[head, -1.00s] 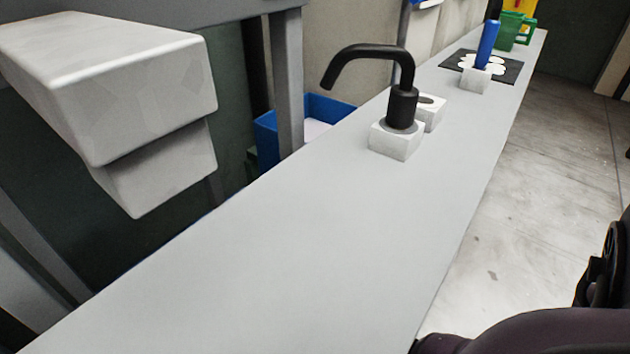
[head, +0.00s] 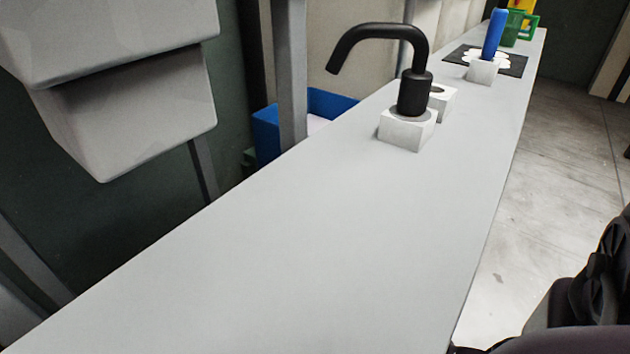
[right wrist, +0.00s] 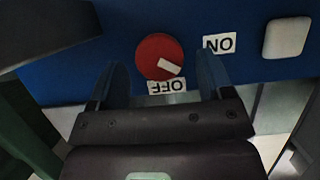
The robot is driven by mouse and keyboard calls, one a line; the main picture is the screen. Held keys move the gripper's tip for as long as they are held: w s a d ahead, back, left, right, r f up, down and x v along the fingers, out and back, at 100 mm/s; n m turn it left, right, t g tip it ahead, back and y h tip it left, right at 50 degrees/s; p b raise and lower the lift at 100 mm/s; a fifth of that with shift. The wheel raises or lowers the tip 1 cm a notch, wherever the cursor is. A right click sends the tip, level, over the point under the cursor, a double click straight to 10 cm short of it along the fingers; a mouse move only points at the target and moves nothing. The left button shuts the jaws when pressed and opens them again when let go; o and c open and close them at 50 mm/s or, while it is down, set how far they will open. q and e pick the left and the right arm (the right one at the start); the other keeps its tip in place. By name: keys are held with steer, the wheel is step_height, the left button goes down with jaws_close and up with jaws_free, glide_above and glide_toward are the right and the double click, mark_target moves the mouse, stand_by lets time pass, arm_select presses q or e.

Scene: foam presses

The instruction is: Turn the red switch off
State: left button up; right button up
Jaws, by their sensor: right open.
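The red switch (right wrist: 153,50) is a round knob with a white pointer, on a blue panel (right wrist: 75,62) in the right wrist view. An OFF label (right wrist: 165,87) and an ON label (right wrist: 219,43) appear upside down around it. The pointer slants toward the picture's lower right, between the directions of the two labels. My right gripper (right wrist: 161,68) is open, with one finger on each side of the knob in the picture; I cannot tell whether they touch it. The head view shows neither the switch nor the grippers.
A pale square button (right wrist: 287,37) sits right of the ON label. In the head view, a long grey bench (head: 270,240) holds a black spout (head: 415,92) on a white block and a blue cylinder (head: 494,33). Grey casings (head: 130,110) hang at left.

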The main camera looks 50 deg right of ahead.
steer(key=shift+w+f, duration=0.1)
steer(key=shift+w, duration=0.2)
steer(key=c, duration=0.9)
steer(key=shift+y, duration=0.3)
steer(key=m+y, duration=0.1)
steer(key=m, duration=0.1)
steer(key=m+y, duration=0.2)
steer(key=m, duration=0.1)
steer(key=d+m+y, duration=0.1)
steer(key=m, duration=0.1)
steer(key=shift+f+m+t, duration=0.25)
steer(key=shift+m+t, duration=0.05)
steer(key=shift+y, duration=0.3)
